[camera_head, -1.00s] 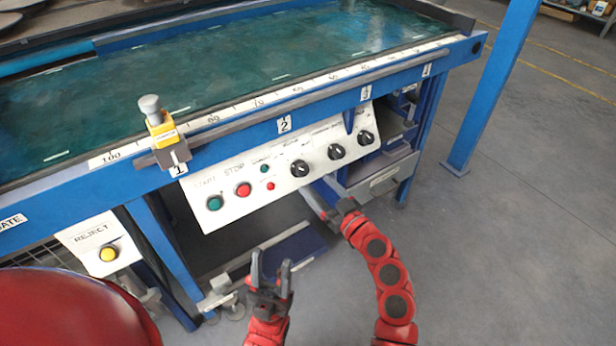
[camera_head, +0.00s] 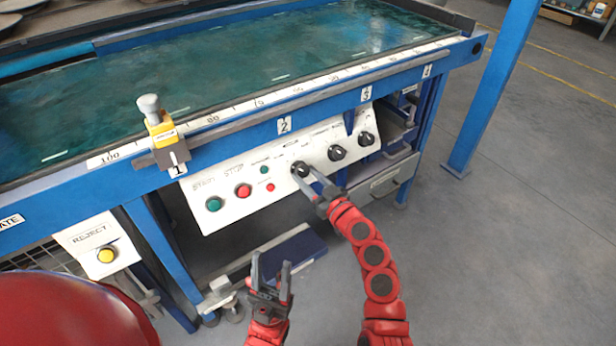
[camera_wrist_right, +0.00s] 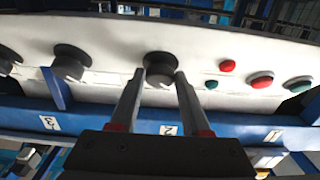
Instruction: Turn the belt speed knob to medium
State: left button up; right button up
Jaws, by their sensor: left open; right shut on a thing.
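The white control panel (camera_head: 245,190) has three black knobs in a row. My right gripper (camera_head: 306,178) is shut on the black knob (camera_head: 299,169) nearest the red and green buttons. In the right wrist view its two fingers lie on either side of that knob (camera_wrist_right: 159,64). The small labels above the knobs are too blurred to read, so I cannot tell the knob's setting. The middle knob (camera_head: 337,153) and the far right knob (camera_head: 366,139) are untouched. My left gripper (camera_head: 269,268) is open and empty, low in front of the panel.
A green start button (camera_head: 213,205) and a red stop button (camera_head: 243,190) sit on the panel's left. The blue table frame (camera_head: 230,147) overhangs the panel. A reject box with a yellow button (camera_head: 106,256) stands at left.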

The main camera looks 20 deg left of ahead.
grip_shut()
jog(key=shift+s+r+m+t+h+p, duration=0.15)
jog(key=shift+m+t+h+p, duration=0.1)
jog(key=shift+m+p, duration=0.3)
jog(key=shift+w+r+m+t+h+p, duration=0.15)
jog(key=shift+m+t+p, duration=0.2)
jog(key=shift+m, duration=0.3)
jog(key=m+h+p, duration=0.1)
jog(key=m+p, duration=0.1)
jog(key=m+t+h+p, duration=0.1)
jog(key=m+p, duration=0.1)
jog(key=p, duration=0.1)
jog(key=m+h+p, duration=0.1)
jog(key=m+p, duration=0.1)
jog(key=m, duration=0.1)
jog(key=shift+s+a+r+t+h, duration=0.15)
jog(key=shift+s+a+t+h, duration=0.15)
jog(key=shift+t, duration=0.1)
jog(key=shift+f+m+h+p, duration=0.2)
jog(key=shift+m+h+p, duration=0.4)
jog(key=shift+m+p, duration=0.7)
